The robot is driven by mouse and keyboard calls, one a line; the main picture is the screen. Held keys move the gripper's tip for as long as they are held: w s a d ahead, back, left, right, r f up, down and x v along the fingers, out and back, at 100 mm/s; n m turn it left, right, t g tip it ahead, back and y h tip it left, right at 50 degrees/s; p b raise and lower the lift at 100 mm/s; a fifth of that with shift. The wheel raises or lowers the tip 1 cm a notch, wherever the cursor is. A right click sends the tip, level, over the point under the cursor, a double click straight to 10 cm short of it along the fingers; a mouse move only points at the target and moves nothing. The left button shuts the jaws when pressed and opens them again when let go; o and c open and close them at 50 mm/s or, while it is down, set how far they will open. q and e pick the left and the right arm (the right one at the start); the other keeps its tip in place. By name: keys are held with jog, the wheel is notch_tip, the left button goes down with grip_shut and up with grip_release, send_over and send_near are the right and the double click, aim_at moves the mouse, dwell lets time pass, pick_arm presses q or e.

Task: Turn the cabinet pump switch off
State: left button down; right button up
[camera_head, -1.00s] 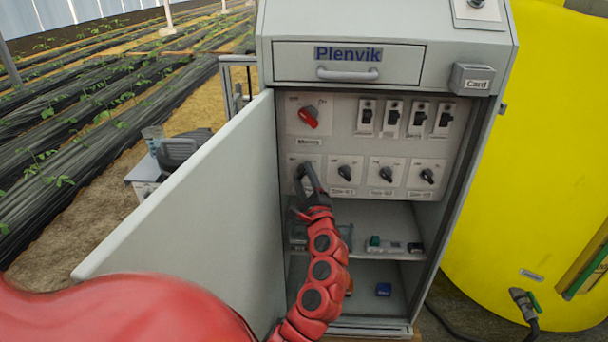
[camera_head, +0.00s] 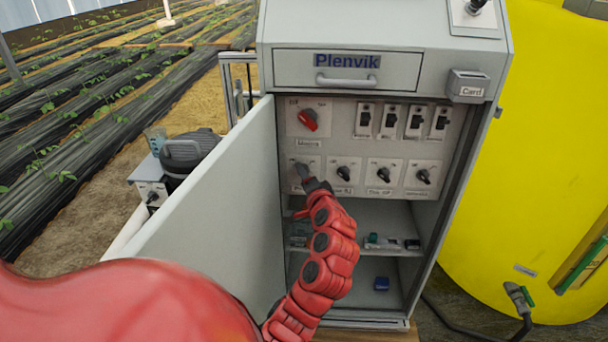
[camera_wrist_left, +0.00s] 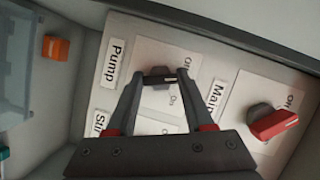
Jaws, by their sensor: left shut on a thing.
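The pump switch (camera_wrist_left: 158,80) is a dark rotary knob on a pale plate marked On and Off, beside the "Pump" label (camera_wrist_left: 115,62) in the left wrist view. My left gripper (camera_wrist_left: 161,76) is shut on this knob, one finger on each side. Its exact pointer direction is hard to tell. In the head view my left gripper (camera_head: 304,174) reaches into the open cabinet (camera_head: 350,35) at the leftmost lower switch and largely hides the knob. My right gripper is not in view.
The red main switch (camera_head: 308,120) sits just above, with several black breakers (camera_head: 390,119) to its right. More rotary knobs (camera_head: 384,174) line the lower row. The open door (camera_head: 215,215) stands left of my forearm. Shelves with small parts lie below the panel.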

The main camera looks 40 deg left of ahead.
pick_arm(q)
jog(key=shift+n+h+p, duration=0.45)
jog(key=shift+n+h, duration=0.55)
jog(key=shift+n, duration=0.8)
jog(key=shift+c, duration=1.4)
grip_release()
